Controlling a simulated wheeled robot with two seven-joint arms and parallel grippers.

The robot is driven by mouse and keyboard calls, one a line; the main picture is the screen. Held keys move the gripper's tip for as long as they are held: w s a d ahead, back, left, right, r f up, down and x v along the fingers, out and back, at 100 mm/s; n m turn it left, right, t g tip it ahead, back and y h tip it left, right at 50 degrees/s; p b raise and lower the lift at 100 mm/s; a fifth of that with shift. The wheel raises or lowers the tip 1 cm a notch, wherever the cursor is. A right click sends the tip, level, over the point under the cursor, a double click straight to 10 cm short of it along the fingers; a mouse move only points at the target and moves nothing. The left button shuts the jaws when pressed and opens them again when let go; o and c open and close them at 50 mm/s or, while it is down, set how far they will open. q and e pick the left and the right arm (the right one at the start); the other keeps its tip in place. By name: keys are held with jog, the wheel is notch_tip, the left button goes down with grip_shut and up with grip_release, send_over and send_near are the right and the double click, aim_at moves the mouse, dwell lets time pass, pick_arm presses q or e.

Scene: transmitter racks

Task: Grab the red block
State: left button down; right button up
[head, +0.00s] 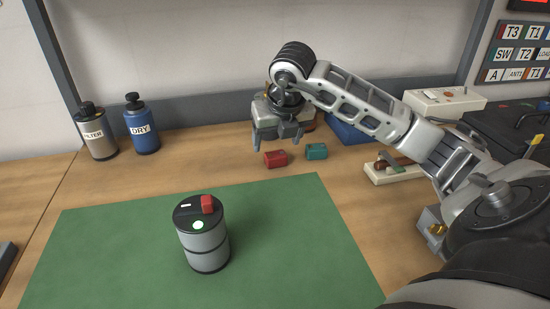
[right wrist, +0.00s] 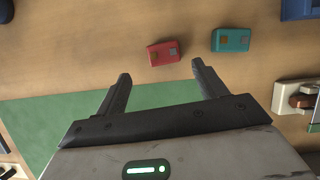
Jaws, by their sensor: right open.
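The red block (head: 275,159) lies on the wooden bench just behind the green mat; it also shows in the right wrist view (right wrist: 164,53). My right gripper (head: 277,142) is open and empty, above and just behind the red block in the head view. In the right wrist view its two fingers (right wrist: 160,80) are spread, and the red block lies beyond their tips, nearer the right finger. A teal block (head: 316,151) lies to the right of the red block with a small gap. My left gripper is not in view.
A grey drum (head: 205,245) with a red piece on top stands on the green mat (head: 290,230). A filter canister (head: 98,134) and a blue DRY canister (head: 141,128) stand at back left. A blue bin (head: 350,130) and a white switch unit (head: 393,170) are at right.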

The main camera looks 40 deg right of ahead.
aim_at(276, 154)
jog(key=shift+d+p+x, duration=0.2)
jog(key=shift+p+x, duration=0.1)
jog(key=shift+x, duration=1.4)
jog(key=shift+d+p+x, duration=0.2)
jog(key=shift+p+x, duration=0.05)
jog(key=shift+x, duration=1.45)
jog(key=shift+r, duration=0.1)
jog(key=c, duration=1.1)
